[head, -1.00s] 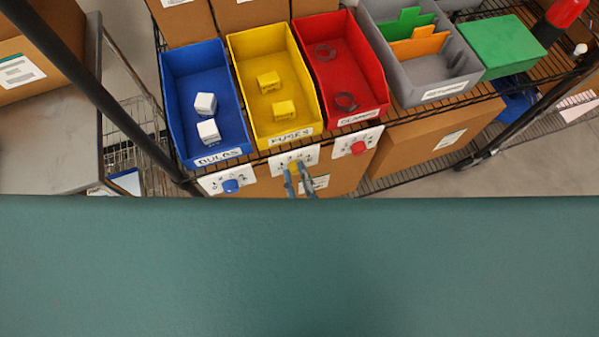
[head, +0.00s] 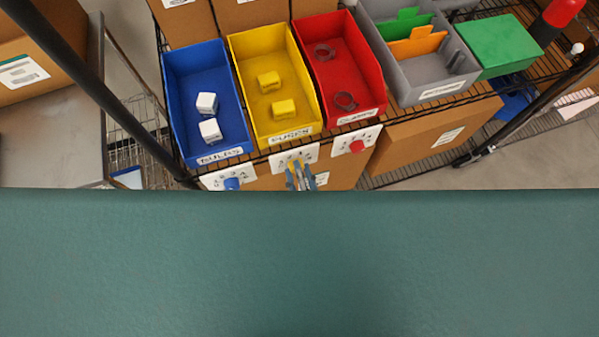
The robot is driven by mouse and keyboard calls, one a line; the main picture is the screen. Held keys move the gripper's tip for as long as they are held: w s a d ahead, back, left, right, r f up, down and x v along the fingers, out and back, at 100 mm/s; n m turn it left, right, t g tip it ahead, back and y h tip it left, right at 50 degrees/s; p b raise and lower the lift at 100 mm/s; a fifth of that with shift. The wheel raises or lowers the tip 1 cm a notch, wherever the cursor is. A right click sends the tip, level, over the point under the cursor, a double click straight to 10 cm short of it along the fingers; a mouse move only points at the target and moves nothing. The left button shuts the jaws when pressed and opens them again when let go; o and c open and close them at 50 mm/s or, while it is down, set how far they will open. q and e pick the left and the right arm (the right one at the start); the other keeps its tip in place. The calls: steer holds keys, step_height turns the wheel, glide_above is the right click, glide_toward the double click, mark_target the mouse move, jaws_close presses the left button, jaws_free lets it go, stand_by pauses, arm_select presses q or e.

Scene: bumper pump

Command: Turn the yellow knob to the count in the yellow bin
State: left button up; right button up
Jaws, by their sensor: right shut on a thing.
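The yellow bin (head: 310,78), labelled FUSES, stands on the wire shelf with two yellow blocks, an upper one (head: 268,82) and a lower one (head: 284,108), in it. The yellow knob (head: 296,167) sits on a white dial plate (head: 280,160) below this bin. My right gripper (head: 299,176) is shut on the knob, its two fingers on either side. The fingers hide part of the knob and plate, and I cannot read the knob's setting. My left gripper is out of view.
A blue bin (head: 173,105) with two white blocks and a red bin (head: 372,80) with two dark rings flank the yellow bin. A blue knob (head: 232,184) and a red knob (head: 356,146) sit on neighbouring plates. A green surface (head: 300,260) fills the lower view.

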steer(key=shift+f, duration=0.1)
steer(key=o, duration=1.1)
steer(key=shift+o, duration=0.2)
steer(key=shift+s, duration=0.15)
steer(key=v, duration=1.2)
